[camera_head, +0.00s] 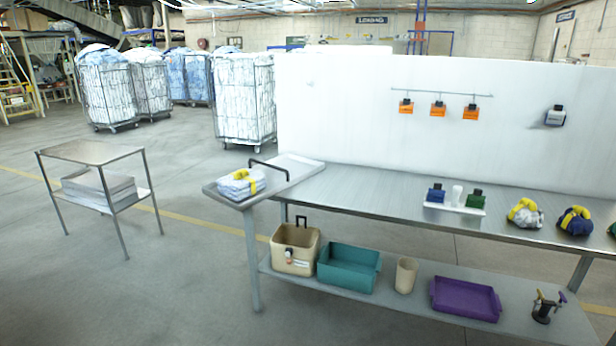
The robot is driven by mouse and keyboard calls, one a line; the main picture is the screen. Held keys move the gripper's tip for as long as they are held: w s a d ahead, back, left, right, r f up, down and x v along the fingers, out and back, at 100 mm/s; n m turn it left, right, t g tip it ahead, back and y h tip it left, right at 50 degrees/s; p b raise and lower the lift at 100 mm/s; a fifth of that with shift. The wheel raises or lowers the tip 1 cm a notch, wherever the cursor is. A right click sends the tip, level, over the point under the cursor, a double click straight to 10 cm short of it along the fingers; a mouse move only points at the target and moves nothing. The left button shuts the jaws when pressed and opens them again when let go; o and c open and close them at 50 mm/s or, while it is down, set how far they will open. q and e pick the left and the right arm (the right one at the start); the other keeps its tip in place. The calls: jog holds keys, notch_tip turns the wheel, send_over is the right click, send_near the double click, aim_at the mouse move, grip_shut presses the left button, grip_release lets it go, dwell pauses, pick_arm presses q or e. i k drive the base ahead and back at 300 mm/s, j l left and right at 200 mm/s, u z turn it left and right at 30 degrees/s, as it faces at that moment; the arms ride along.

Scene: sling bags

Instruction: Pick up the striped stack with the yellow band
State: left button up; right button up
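A striped stack (238,185) of folded light cloth lies at the left end of the metal workbench (370,200). A yellow band (250,180) goes over its right side. A dark bar handle or rail (268,164) stands just behind and to the right of the stack. Neither of my grippers shows in the head view.
The lower shelf (385,296) holds a beige bin (295,249), a teal bin (348,267), a beige cup (405,275) and a purple tray (466,298). Yellow-topped bundles (525,214) sit at the right. A small metal table (95,153) stands left; floor between is clear.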

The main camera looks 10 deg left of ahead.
aim_at(237, 186)
jog(key=i+j+u, duration=0.15)
jog(key=i+u, duration=0.35)
jog(key=i, duration=0.3)
jog(key=i+l+u, duration=0.15)
jog(key=i+u, duration=0.3)
jog(key=i, duration=0.35)
